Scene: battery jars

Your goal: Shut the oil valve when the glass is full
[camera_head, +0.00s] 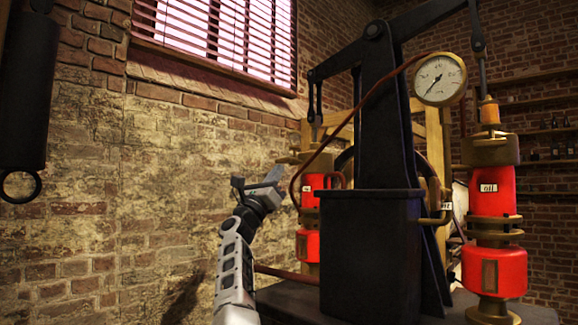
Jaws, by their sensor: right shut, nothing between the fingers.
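My right gripper (274,183) is in the middle left of the head view, on a grey arm that rises from the bottom edge. Its fingers are together and empty. It is left of the red cylinder (312,247) on the far side of the machine. A second red cylinder (492,205) with brass fittings stands at the right, with a label that seems to read "oil". A brass pipe fitting (435,218) with a partly hidden label sits between the black column and this cylinder. I cannot tell which part is the oil valve. No glass is clearly visible. My left gripper is out of view.
A black iron column (384,130) with an overhead beam stands right of my gripper. A round gauge (439,79) with a reddish hose hangs beside it. A black cylinder with a ring (24,95) hangs at the upper left. The space before the brick wall (160,190) looks clear.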

